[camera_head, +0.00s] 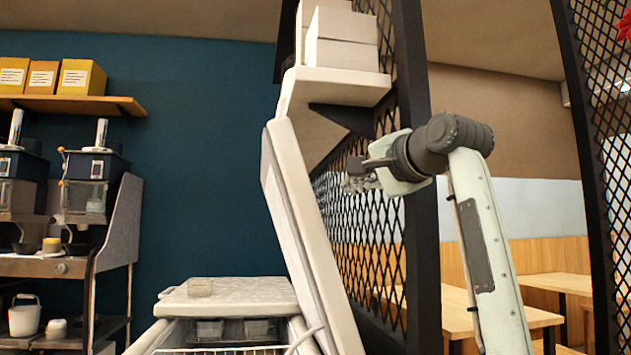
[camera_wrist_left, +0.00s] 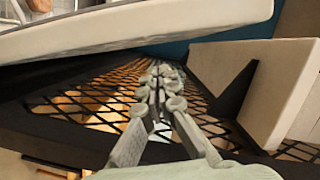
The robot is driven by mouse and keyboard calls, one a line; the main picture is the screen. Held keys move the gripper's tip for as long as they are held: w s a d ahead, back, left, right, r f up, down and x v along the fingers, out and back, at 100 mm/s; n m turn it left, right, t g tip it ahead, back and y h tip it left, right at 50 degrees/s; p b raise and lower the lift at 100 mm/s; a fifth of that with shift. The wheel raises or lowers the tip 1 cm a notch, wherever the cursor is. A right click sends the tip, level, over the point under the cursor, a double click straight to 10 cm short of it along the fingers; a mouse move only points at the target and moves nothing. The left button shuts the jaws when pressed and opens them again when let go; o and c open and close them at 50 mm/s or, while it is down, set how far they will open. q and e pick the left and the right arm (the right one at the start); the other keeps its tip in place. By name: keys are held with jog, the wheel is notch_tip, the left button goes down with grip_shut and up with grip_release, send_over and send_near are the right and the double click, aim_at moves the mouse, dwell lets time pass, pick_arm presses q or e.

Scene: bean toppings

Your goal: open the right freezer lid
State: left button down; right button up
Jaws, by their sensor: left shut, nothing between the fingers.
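The right freezer lid (camera_head: 305,240) stands raised, steeply tilted, its top leaning left near the wall shelf. Its edge also crosses the top of the left wrist view (camera_wrist_left: 130,32). The chest freezer (camera_head: 150,338) is below, and its right side is uncovered, showing bins and a wire rack inside. My left gripper (camera_head: 350,184) is to the right of the raised lid, near its upper part, fingers pointing left. In the left wrist view its fingers (camera_wrist_left: 162,78) are together with nothing between them, and a gap shows between them and the lid. My right gripper is not in view.
A white wall shelf (camera_head: 345,85) with white boxes (camera_head: 342,45) hangs above the lid. A black mesh partition (camera_head: 365,250) stands behind my left arm. Coffee machines stand at the left.

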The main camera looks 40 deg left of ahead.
aim_at(316, 200)
pick_arm(q)
jog(key=x, duration=0.3)
jog(key=s+p+x, duration=0.1)
jog(key=x, duration=0.2)
jog(key=f+x, duration=0.1)
jog(key=x, duration=0.3)
jog(key=shift+s+a+p, duration=0.15)
jog(key=shift+a+p, duration=0.2)
jog(key=shift+a, duration=0.05)
jog(key=shift+s+a+f, duration=0.3)
jog(key=shift+s+a, duration=0.2)
jog(key=shift+s, duration=0.2)
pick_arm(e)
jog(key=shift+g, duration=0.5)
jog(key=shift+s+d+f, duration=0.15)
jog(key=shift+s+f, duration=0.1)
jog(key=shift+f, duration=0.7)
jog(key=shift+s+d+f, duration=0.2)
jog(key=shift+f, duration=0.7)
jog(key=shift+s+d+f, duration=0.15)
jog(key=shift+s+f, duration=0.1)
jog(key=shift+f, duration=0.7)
pick_arm(q)
jog(key=shift+a, duration=0.15)
